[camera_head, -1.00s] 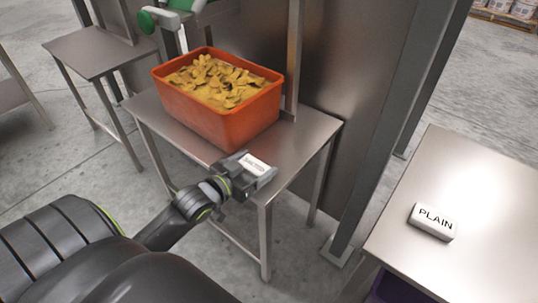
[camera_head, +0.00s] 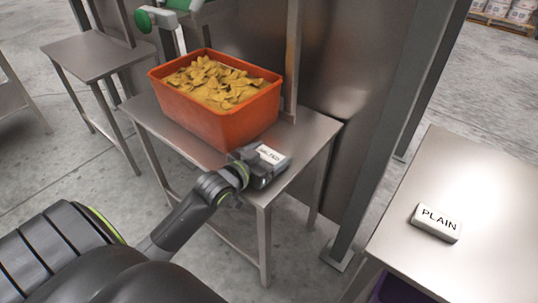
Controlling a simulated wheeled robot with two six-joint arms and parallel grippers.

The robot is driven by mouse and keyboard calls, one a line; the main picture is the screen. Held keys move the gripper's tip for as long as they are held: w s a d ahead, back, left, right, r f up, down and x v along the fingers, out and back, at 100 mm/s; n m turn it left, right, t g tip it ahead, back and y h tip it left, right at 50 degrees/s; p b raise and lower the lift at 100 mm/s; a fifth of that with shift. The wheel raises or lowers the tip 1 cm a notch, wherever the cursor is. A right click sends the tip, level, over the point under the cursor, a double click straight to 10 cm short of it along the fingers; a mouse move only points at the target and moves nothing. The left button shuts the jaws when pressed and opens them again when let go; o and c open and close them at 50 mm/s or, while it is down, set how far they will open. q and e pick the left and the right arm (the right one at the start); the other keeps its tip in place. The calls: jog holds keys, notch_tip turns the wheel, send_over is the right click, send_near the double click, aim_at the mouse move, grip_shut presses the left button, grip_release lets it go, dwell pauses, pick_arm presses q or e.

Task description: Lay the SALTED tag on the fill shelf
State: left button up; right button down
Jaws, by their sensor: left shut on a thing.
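The SALTED tag (camera_head: 270,154) is a small white block with dark lettering. My left gripper (camera_head: 262,164) is shut on it, with the lettered face up. The gripper is over the front right part of a steel shelf (camera_head: 308,140), just in front of the orange crate. I cannot tell whether the tag touches the shelf. I cannot tell from the picture whether this is the fill shelf. My right gripper is not in view.
An orange crate (camera_head: 213,124) of yellow chips fills much of the shelf. A PLAIN tag (camera_head: 435,222) lies on the steel table (camera_head: 470,180) at the right. An upright post (camera_head: 292,60) stands at the shelf's back. Another steel table (camera_head: 95,55) is at the left.

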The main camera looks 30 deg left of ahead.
pick_arm(q)
jog(key=o, duration=1)
jog(key=shift+f, duration=0.1)
jog(key=shift+s+r, duration=0.1)
jog(key=shift+r, duration=0.1)
jog(key=shift+s+a, duration=0.1)
jog(key=shift+s, duration=0.25)
jog(key=p+v, duration=0.3)
jog(key=v, duration=0.8)
jog(key=shift+r, duration=0.15)
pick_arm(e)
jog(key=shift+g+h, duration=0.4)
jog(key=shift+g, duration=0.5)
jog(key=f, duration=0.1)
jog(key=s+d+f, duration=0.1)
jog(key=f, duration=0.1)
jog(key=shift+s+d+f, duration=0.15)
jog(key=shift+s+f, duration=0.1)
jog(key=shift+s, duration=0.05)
pick_arm(q)
jog(key=shift+s, duration=0.1)
